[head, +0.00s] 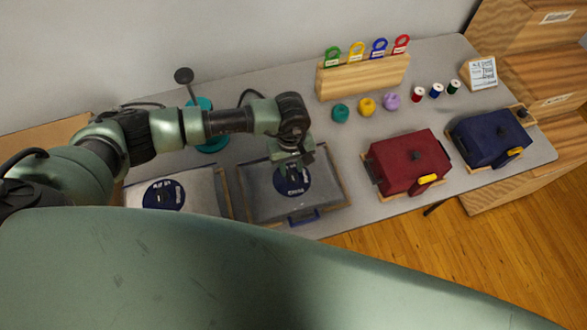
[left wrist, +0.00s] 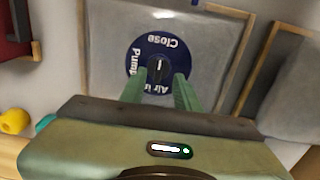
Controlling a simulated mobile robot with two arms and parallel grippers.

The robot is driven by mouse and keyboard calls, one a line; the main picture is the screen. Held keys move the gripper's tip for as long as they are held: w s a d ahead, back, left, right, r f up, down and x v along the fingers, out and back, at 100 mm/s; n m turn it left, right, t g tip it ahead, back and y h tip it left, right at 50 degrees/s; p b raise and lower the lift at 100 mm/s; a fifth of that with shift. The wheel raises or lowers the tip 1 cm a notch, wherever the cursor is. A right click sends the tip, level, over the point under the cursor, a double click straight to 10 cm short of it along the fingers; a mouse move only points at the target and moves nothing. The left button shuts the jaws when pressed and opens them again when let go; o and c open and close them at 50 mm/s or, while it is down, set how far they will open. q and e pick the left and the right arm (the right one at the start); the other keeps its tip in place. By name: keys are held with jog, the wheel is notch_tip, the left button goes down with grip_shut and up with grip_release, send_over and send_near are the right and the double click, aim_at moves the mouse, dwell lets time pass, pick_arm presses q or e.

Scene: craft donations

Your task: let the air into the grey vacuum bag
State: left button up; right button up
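The grey vacuum bag (head: 268,203) lies flat in a wooden-edged tray at the table's front. Its round blue dial (head: 293,181) carries the words Close, Pump and Air in. In the left wrist view the dial (left wrist: 137,48) has a dark knob (left wrist: 157,70) at its centre; a pale mark on it lies nearest Close. My left gripper (left wrist: 158,85) is open, its two fingers pointing at the dial with the knob between them in the picture. I cannot tell whether they touch it. In the head view my left gripper (head: 291,166) hides part of the dial. My right gripper is not in view.
A paler bag (head: 203,190) with a similar dial lies just left. A red case (head: 408,160) and a navy case (head: 485,138) stand to the right. Behind are yarn balls (head: 367,104), thread spools (head: 437,90) and a wooden rack (head: 362,77). A teal pump (head: 213,143) stands behind the arm.

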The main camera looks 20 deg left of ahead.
aim_at(292, 176)
pick_arm(q)
notch_tip(292, 176, down, 3)
jog(key=shift+d+f+p, duration=0.15)
jog(key=shift+p, duration=0.2)
jog(key=shift+f, duration=0.35)
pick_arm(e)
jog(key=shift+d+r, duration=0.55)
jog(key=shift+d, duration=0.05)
pick_arm(q)
grip_shut()
jog(key=shift+n, duration=0.3)
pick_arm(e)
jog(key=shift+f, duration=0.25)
